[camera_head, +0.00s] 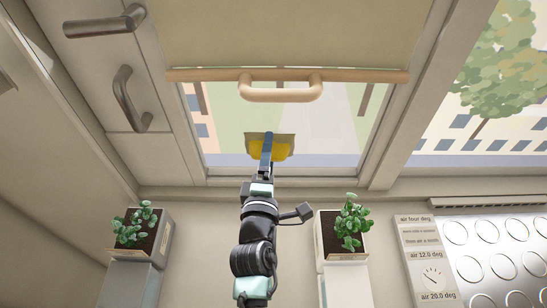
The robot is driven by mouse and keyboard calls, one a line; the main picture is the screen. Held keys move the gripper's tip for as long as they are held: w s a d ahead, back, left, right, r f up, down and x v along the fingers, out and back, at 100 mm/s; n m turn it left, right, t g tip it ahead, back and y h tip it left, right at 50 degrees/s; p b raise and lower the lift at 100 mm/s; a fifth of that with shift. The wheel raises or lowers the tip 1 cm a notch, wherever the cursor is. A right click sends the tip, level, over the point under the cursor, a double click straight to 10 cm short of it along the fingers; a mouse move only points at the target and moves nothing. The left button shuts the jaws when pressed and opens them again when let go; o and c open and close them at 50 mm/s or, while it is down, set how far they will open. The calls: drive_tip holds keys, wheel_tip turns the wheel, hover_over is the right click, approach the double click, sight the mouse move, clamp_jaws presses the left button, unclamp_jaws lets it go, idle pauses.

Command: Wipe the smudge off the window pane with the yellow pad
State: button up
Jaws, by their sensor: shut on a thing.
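My gripper (266,151) is shut on the yellow pad (283,150) and holds it up at the lower middle of the window pane (325,140). The gripper covers the middle of the pad. A dull grey-brown patch (286,139), which looks like the smudge, shows behind and just above the pad, partly hidden by it and by the gripper. I cannot tell whether the pad touches the glass.
A beige blind (290,30) with a wooden handle (281,94) covers the upper pane, above my gripper. Potted plants stand left (140,230) and right (345,232) of my arm. A cabinet with metal handles (130,99) is at upper left.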

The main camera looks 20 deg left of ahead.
drive_tip(key=shift+w+d+r+p, duration=0.1)
drive_tip(key=shift+d+r+p, duration=0.15)
drive_tip(key=shift+p, duration=0.3)
drive_tip(key=shift+w+d+p, duration=0.15)
drive_tip(key=shift+d+p, duration=0.3)
drive_tip(key=shift+p, duration=0.2)
drive_tip(key=shift+w+d+f+p, duration=0.1)
drive_tip(key=shift+d+p, duration=0.3)
drive_tip(key=shift+p, duration=0.05)
drive_tip(key=shift+d+f, duration=0.1)
drive_tip(key=shift+f, duration=0.05)
drive_tip(key=b, duration=0.1)
drive_tip(key=a+b, duration=0.1)
drive_tip(key=shift+s+a+f+b, duration=0.15)
drive_tip(key=shift+s+a+b, duration=0.05)
drive_tip(key=shift+a+b, duration=0.1)
drive_tip(key=shift+s+a+r+b, duration=0.1)
drive_tip(key=shift+a+r+b, duration=0.15)
drive_tip(key=shift+a+b, duration=0.2)
drive_tip(key=shift+d+r+p, duration=0.15)
drive_tip(key=shift+d+p, duration=0.35)
drive_tip(key=shift+p, duration=0.5)
drive_tip(key=shift+w+d+p, duration=0.3)
drive_tip(key=shift+d+p, duration=0.2)
drive_tip(key=shift+p, duration=0.05)
drive_tip(key=shift+d, duration=0.25)
